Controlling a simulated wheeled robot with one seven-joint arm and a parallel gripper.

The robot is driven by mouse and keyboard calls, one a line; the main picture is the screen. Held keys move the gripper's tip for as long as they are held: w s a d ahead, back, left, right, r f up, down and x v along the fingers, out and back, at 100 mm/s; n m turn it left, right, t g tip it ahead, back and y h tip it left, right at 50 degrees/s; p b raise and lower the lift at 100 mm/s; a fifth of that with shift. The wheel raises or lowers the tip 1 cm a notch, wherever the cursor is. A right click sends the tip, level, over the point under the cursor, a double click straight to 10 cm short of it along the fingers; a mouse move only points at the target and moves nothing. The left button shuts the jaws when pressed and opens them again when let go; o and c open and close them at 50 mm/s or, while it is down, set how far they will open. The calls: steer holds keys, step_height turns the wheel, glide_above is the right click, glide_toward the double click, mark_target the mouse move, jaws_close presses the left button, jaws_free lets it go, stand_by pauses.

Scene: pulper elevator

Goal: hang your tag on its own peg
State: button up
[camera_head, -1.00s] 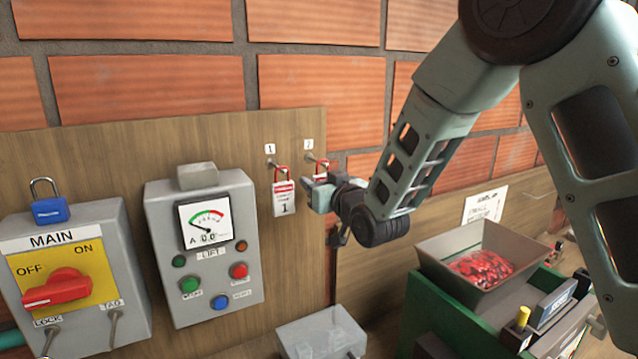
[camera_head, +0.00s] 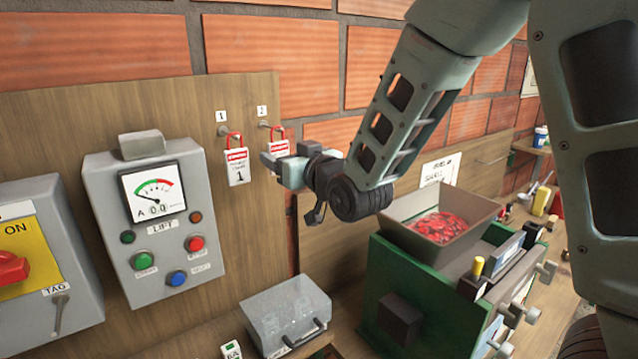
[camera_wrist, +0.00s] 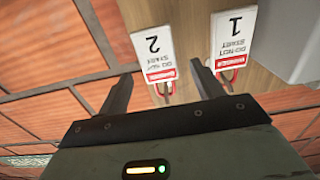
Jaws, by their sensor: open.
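Tag 1 (camera_head: 238,167), white with a red header and red loop, hangs on peg 1 (camera_head: 223,130) of the wooden board. Tag 2 (camera_head: 279,147) hangs by its red loop at peg 2 (camera_head: 264,125); its lower part is hidden behind my gripper (camera_head: 272,163). In the wrist view, upside down, tag 2 (camera_wrist: 154,52) shows ahead between the two spread fingers of my gripper (camera_wrist: 161,72). Tag 1 (camera_wrist: 233,38) is just right of the right finger there. My gripper is open and holds nothing; whether a finger touches tag 2 I cannot tell.
The grey LIFT box (camera_head: 160,225) stands left of the pegs, with the MAIN switch box (camera_head: 40,270) farther left. A green machine with a hopper (camera_head: 440,215) of red fruit stands at right. Brick wall (camera_head: 260,55) is behind.

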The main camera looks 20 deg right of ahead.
steer(key=s+d+b, duration=0.2)
steer(key=s+b, duration=0.9)
steer(key=shift+s+d, duration=0.15)
steer(key=shift+s, duration=0.15)
steer(key=s+a+f+n+g, duration=0.2)
steer(key=s+a+f+g, duration=0.3)
steer(key=f, duration=0.4)
steer(key=s+a+f+n+g, duration=0.1)
steer(key=s+a+f+g, duration=0.4)
steer(key=f, duration=0.5)
steer(key=s+f+n+g+h, duration=0.1)
steer(key=s+f+g, duration=0.2)
steer(key=s, duration=0.4)
steer(key=s+f+n+g+h+b, duration=0.1)
steer(key=s+f+g, duration=0.3)
steer(key=s, duration=0.3)
steer(key=shift+s+d+f+n+g+h, duration=0.15)
steer(key=shift+d+f+n+g+h, duration=0.15)
steer(key=shift+d+h, duration=0.1)
